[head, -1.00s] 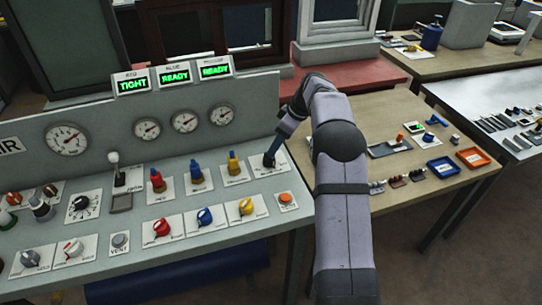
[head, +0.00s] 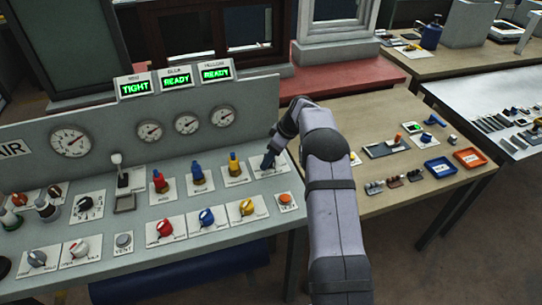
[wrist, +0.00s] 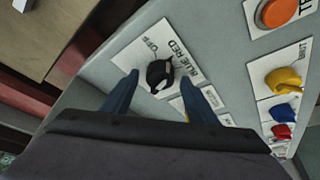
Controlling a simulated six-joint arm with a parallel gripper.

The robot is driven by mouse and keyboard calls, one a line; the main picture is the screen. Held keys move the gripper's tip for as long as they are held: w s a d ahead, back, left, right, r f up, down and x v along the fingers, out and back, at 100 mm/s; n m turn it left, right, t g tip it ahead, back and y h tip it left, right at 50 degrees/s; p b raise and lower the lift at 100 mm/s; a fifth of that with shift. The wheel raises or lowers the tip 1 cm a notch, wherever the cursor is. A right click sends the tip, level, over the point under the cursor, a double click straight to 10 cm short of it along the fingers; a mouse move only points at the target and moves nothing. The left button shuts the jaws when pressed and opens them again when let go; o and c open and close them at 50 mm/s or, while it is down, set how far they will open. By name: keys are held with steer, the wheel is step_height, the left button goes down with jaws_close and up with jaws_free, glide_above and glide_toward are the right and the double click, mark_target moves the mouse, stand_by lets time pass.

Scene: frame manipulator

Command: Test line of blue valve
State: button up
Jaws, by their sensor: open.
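A black selector knob (wrist: 159,73) with a white mark sits on a white plate labelled OFF, BLUE and RED in the wrist view. My gripper (wrist: 160,80) is open, its two blue fingers on either side of the knob; I cannot tell whether they touch it. The blue line's display (head: 177,80) reads READY in green.
The red display (head: 136,87) reads TIGHT; the yellow display (head: 215,73) reads READY. An orange button (head: 286,198) is just below the selector. Red (head: 165,228) and yellow (head: 247,207) knobs flank the blue one. Several gauges (head: 187,123) line the back panel.

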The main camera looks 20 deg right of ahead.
steer(key=c, duration=1.1)
steer(key=shift+o, duration=0.2)
steer(key=shift+f+m+b, duration=0.1)
steer(key=shift+m+b, duration=0.4)
steer(key=shift+b, duration=0.05)
steer(key=m+t+h+b, duration=0.1)
steer(key=m+b, duration=0.1)
steer(key=shift+s+a+m, duration=0.1)
steer(key=shift+a+m, duration=0.05)
steer(key=shift+m, duration=0.25)
steer(key=m+h, duration=0.2)
steer(key=m, duration=0.2)
steer(key=shift+a+m, duration=0.1)
steer(key=shift+m, duration=0.3)
steer(key=o, duration=1.1)
steer(key=shift+c, duration=0.2)
